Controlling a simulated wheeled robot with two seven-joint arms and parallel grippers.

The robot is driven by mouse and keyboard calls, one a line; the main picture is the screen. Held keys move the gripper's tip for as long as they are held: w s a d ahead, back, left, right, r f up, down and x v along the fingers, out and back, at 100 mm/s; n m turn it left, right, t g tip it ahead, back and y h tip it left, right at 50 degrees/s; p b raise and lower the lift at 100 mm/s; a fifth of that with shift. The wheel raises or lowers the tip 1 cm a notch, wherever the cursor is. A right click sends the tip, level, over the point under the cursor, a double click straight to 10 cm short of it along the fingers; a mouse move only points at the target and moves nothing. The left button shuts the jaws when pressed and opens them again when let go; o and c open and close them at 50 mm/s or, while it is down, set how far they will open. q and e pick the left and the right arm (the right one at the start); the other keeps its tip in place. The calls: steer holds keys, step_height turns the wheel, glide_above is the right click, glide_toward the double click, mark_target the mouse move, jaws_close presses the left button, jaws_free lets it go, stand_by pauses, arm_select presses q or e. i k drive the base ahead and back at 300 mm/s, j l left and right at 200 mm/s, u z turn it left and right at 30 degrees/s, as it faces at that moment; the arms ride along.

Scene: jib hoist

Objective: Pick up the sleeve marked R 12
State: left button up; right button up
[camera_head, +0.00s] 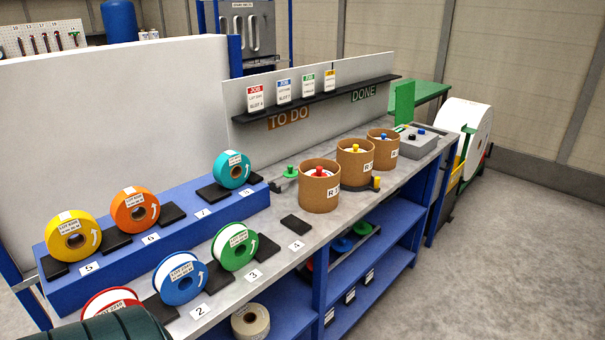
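Three brown cylindrical sleeves stand in a row on the grey bench top. The nearest brown sleeve (319,196) has a white label beginning with R. The middle brown sleeve (352,172) and the far brown sleeve (385,155) also carry white labels. The numbers are too small or turned away to read, so I cannot tell which is R 12. Coloured knobs show at their open tops: red, yellow and blue. Neither of my grippers is in view.
Colored tape reels, such as the green-rimmed reel (234,246), stand left of the sleeves. An empty dark pad (297,224) lies before the nearest sleeve. A grey box (417,143) is at the far end. A shelf with job cards (284,91) runs behind. Open floor lies right.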

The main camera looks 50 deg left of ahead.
mark_target(316, 195)
steer(key=i+j+u, duration=0.1)
steer(key=i+u, duration=0.4)
steer(key=i, duration=0.15)
steer(key=i+l+u, duration=0.15)
steer(key=i+u, duration=0.45)
steer(key=u, duration=0.2)
steer(key=i+u, duration=0.15)
steer(key=u, duration=0.15)
